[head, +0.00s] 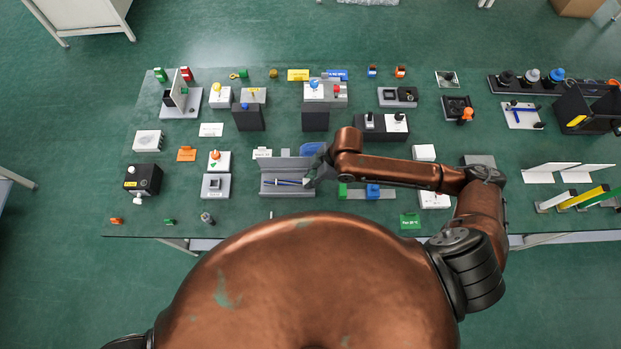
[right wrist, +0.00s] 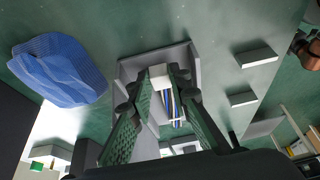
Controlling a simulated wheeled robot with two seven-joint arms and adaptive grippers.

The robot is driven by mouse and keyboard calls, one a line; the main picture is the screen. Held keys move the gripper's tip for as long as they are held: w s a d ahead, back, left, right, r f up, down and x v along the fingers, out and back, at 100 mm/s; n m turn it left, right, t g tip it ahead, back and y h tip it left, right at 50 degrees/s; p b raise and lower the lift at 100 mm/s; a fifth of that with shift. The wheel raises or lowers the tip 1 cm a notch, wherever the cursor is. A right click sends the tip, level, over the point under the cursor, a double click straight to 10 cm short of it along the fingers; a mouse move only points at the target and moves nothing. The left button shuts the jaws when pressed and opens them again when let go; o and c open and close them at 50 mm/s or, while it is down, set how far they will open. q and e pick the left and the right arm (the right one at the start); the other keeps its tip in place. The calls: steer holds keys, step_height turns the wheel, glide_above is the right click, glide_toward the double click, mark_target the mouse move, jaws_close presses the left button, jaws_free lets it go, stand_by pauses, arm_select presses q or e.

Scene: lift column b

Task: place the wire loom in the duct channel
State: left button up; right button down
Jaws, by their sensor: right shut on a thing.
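The grey duct channel (head: 272,190) lies on the green table in the middle of the head view, with a taller back wall. The wire loom (head: 287,182), thin with blue and pale strands, shows lengthwise over the channel's floor. I cannot tell whether it touches the floor. My right gripper (head: 311,180) is at the channel's right end, shut on the loom. In the right wrist view, the green-padded fingers (right wrist: 163,86) close around the loom's white part (right wrist: 160,75), with blue, yellow and white wires (right wrist: 174,106) running beyond. The duct channel (right wrist: 183,53) surrounds them there. My left gripper is out of view.
A blue rounded object (right wrist: 58,70) lies close behind the channel; it also shows in the head view (head: 311,148). A grey strip with green and blue blocks (head: 357,193) is just right. Table room in front is narrow.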

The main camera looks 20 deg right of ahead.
steer(key=c, duration=2.3)
jaws_free()
steer(key=shift+f, duration=0.1)
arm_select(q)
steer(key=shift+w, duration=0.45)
arm_select(e)
steer(key=shift+o, duration=1.1)
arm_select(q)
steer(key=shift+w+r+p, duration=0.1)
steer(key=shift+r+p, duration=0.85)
arm_select(e)
steer(key=v, duration=1.2)
